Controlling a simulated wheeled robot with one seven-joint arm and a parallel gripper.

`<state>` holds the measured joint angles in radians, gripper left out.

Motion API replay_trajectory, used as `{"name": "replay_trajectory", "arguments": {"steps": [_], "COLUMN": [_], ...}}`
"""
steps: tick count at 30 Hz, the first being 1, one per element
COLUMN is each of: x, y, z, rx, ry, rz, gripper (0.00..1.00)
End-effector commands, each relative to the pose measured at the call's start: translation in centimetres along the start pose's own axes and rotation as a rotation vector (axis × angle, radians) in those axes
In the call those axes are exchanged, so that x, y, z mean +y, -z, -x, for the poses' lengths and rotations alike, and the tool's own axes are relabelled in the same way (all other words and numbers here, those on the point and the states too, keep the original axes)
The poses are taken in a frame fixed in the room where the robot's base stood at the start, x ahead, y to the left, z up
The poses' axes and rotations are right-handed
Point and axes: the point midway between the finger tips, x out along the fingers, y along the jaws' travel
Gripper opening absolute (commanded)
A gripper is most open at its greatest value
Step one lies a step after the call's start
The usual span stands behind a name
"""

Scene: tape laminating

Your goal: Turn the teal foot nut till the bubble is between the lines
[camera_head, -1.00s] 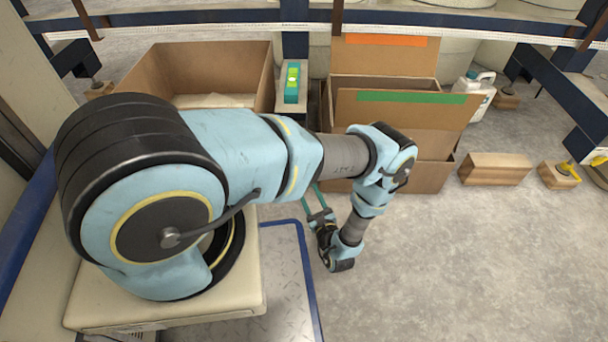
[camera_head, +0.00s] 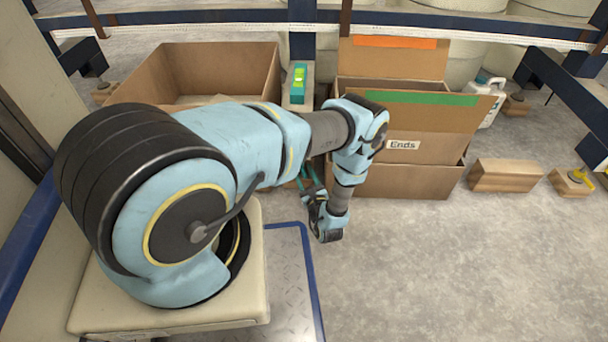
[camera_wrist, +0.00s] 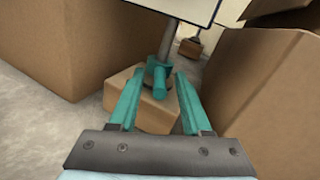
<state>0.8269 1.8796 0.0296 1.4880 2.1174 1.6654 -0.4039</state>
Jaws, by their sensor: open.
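The teal foot nut (camera_wrist: 159,76) sits low on a grey rod in the wrist view, above a wooden block (camera_wrist: 125,91). My gripper (camera_wrist: 160,73) is open, with one teal finger on each side of the nut. Whether either finger touches it I cannot tell. In the head view my gripper (camera_head: 308,179) reaches toward the gap between the boxes, partly behind my arm, and the nut is hidden. A teal level with a bright green vial (camera_head: 299,77) stands in that gap. The bubble's place against the lines is too small to tell.
An open cardboard box (camera_head: 150,88) stands left of the level. A box labelled "Ends" (camera_head: 430,157) stands right of it. These flank my gripper closely. The front right floor is clear.

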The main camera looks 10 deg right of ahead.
Motion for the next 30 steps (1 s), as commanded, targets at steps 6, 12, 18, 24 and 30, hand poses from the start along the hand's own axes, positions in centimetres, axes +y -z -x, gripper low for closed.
{"name": "replay_trajectory", "arguments": {"steps": [6, 12, 18, 24, 30], "x": [0.00, 0.01, 0.01, 0.01, 0.01], "y": [-0.02, -0.02, -0.01, -0.01, -0.01], "z": [0.02, 0.03, 0.04, 0.05, 0.05], "rx": [0.000, 0.000, 0.000, 0.000, 0.000], "ry": [0.000, -0.001, -0.001, -0.001, -0.001], "rz": [0.000, 0.000, 0.000, 0.000, 0.000], "gripper": [0.37, 0.15, 0.00, 0.00, 0.00]}}
